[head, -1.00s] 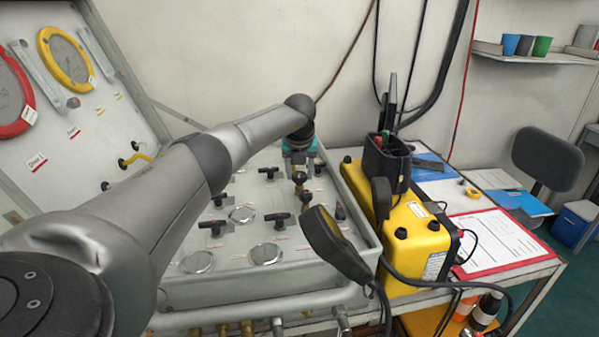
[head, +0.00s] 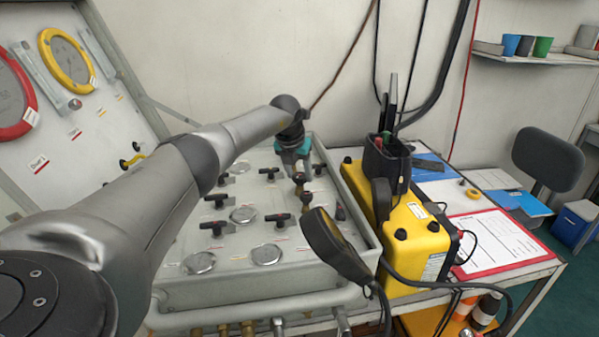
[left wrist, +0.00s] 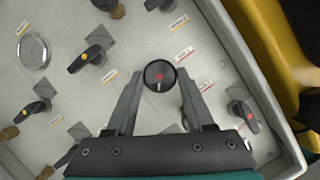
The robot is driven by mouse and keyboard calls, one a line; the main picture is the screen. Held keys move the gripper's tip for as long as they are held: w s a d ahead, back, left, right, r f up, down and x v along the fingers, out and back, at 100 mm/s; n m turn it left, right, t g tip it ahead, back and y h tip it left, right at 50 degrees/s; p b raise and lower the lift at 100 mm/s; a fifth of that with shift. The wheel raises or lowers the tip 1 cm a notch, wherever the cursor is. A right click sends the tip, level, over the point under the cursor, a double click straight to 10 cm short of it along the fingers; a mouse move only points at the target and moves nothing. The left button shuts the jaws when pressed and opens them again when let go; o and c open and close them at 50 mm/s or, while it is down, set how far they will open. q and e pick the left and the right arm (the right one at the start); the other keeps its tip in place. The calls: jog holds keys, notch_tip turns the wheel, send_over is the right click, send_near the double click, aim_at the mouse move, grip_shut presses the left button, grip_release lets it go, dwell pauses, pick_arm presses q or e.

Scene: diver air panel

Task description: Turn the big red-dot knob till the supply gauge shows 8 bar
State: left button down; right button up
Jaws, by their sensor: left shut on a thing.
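In the left wrist view a round black knob with a red dot and a pale mark (left wrist: 160,75) stands between the two fingers of my left gripper (left wrist: 160,82). The fingers are shut on its sides. In the head view my left gripper (head: 297,168) reaches down to the back right of the grey valve panel (head: 310,255); the knob is mostly hidden there. A red-rimmed gauge (head: 12,95) and a yellow-rimmed gauge (head: 66,60) are on the raised lid. Their needles are too small to read, and I cannot tell which is the supply gauge. My right gripper is not in view.
Several black lever valves, one of them here (head: 277,218), surround the knob. A black handset (head: 335,248) hangs over the panel's front right edge. A yellow case (head: 415,235) stands close on the right, with a red clipboard (head: 497,243) beyond it.

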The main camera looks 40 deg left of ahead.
pick_arm(q)
jog(key=shift+a+m+h+b, duration=0.15)
jog(key=shift+m+h+b, duration=0.2)
jog(key=shift+m, duration=0.55)
jog(key=shift+f+m+h+b, duration=0.1)
jog(key=shift+m+h+b, duration=0.35)
jog(key=shift+m+b, duration=0.5)
jog(key=shift+a+m+h+b, duration=0.1)
jog(key=shift+m+h+b, duration=0.4)
jog(key=shift+m+b, duration=0.85)
jog(key=shift+c, duration=1.4)
grip_release()
jog(key=shift+p+v, duration=1)
jog(key=shift+v, duration=0.45)
jog(key=p+v, duration=0.1)
jog(key=v, duration=1.1)
jog(key=shift+s+r, duration=0.2)
